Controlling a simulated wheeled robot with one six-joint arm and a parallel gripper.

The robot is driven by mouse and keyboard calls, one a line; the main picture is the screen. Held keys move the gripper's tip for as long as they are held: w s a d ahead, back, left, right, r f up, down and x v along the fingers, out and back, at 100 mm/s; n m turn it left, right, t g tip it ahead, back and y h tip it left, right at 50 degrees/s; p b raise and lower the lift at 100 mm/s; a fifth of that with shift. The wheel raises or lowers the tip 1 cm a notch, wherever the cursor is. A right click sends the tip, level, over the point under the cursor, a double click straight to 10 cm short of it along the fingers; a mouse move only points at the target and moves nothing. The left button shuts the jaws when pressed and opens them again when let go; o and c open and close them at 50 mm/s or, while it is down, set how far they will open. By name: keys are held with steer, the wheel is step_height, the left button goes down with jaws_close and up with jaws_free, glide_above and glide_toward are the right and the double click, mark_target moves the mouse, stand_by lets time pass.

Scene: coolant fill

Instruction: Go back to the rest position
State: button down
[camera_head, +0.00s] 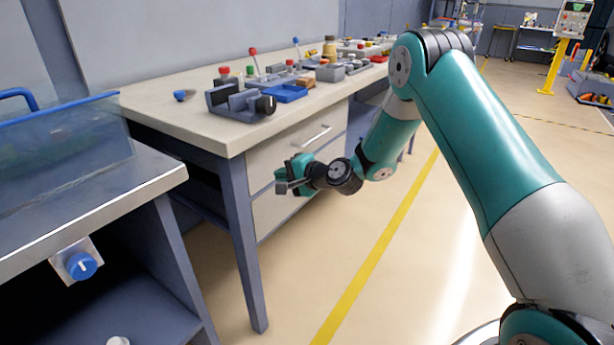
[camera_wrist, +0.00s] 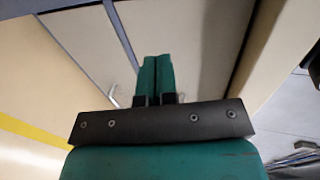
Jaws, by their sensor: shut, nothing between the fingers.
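My gripper (camera_head: 283,183) is at the end of my teal arm, in front of the workbench's drawer cabinet (camera_head: 270,158) and below the level of the bench top. It is empty. In the wrist view my gripper (camera_wrist: 156,62) shows its two teal fingers together, with no object between them. The pale cabinet front (camera_wrist: 205,45) fills much of the background there. I cannot tell the exact gap between the gripper and the cabinet.
The workbench top (camera_head: 165,100) carries a grey vise (camera_head: 238,102), a blue tray (camera_head: 286,93) and several small parts. At left, a metal table (camera_head: 120,190) holds a clear tank (camera_head: 60,140); a blue knob (camera_head: 82,265) is below. The floor right of the yellow line (camera_head: 375,255) is largely open.

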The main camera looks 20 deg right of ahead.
steer(key=v, duration=0.7)
steer(key=s+a+r+n+g+y, duration=0.1)
steer(key=s+a+r+n+g, duration=0.4)
steer(key=s, duration=0.3)
steer(key=s+a+r+n+g, duration=0.3)
steer(key=s+a+r+n, duration=0.2)
steer(key=s+a+n, duration=0.15)
steer(key=s+d+r+n+g+h, duration=0.1)
steer(key=s+r+n+g+h, duration=0.15)
steer(key=s, duration=0.75)
steer(key=s+r+n+g+h, duration=0.15)
steer(key=s+n, duration=0.25)
steer(key=s, duration=0.7)
step_height(320, 180, up, 18)
steer(key=p, duration=1.8)
steer(key=shift+s+d+h+p, duration=0.15)
steer(key=shift+d+h+p, duration=0.15)
steer(key=shift+d, duration=0.1)
